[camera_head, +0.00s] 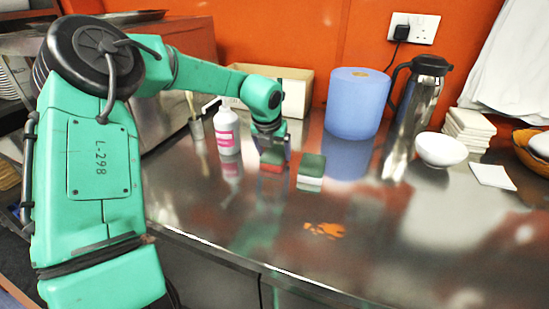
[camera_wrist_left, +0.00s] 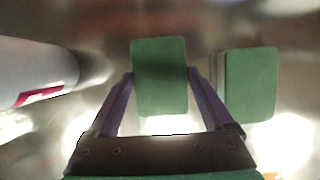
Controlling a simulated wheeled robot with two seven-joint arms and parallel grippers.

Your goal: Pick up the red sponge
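The red sponge (camera_head: 272,168) is at the middle of the steel counter, its red side showing under my left gripper (camera_head: 272,153). In the left wrist view its green top (camera_wrist_left: 159,77) lies between the two purple fingers of my left gripper (camera_wrist_left: 160,75). Both fingers meet its sides, so the gripper looks shut on it. I cannot tell whether it is clear of the counter. A second sponge (camera_head: 311,172), green over white, stands just to the right, apart from the gripper; it also shows in the wrist view (camera_wrist_left: 250,84). My right gripper is not in view.
A white bottle with a pink label (camera_head: 227,131) stands close on the left. Behind are a cardboard box (camera_head: 297,90), a blue paper roll (camera_head: 356,103) and a steel flask (camera_head: 421,95). A white bowl (camera_head: 440,149) is at right. The front counter is clear except an orange spill (camera_head: 325,230).

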